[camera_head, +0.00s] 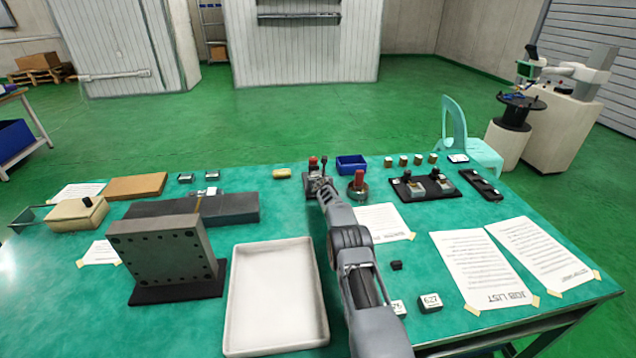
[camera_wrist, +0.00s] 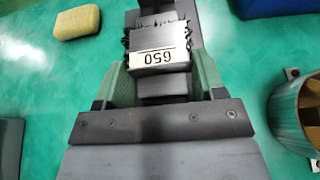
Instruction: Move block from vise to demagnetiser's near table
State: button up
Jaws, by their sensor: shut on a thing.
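My gripper (camera_wrist: 160,82) is shut on a grey block (camera_wrist: 158,40) with a white label that reads 650 upside down. The green fingers press on both sides of it. Dark vise parts (camera_wrist: 159,5) show behind the block; I cannot tell whether the block is clear of the vise. In the head view my arm reaches forward and my gripper (camera_head: 321,190) is at the small vise (camera_head: 313,186) at the table's far side, hiding the block there. A beige box with a black knob (camera_head: 76,222) at the far left may be the demagnetiser.
A yellow sponge (camera_head: 281,173) lies left of the vise and a blue bin (camera_head: 351,162) right of it. A round holder with a red item (camera_head: 358,188) stands close on the right. A white tray (camera_head: 277,297) and a tall drilled plate (camera_head: 165,255) occupy the left front.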

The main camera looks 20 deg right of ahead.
jog(key=shift+f, duration=0.1)
jog(key=o, duration=1.3)
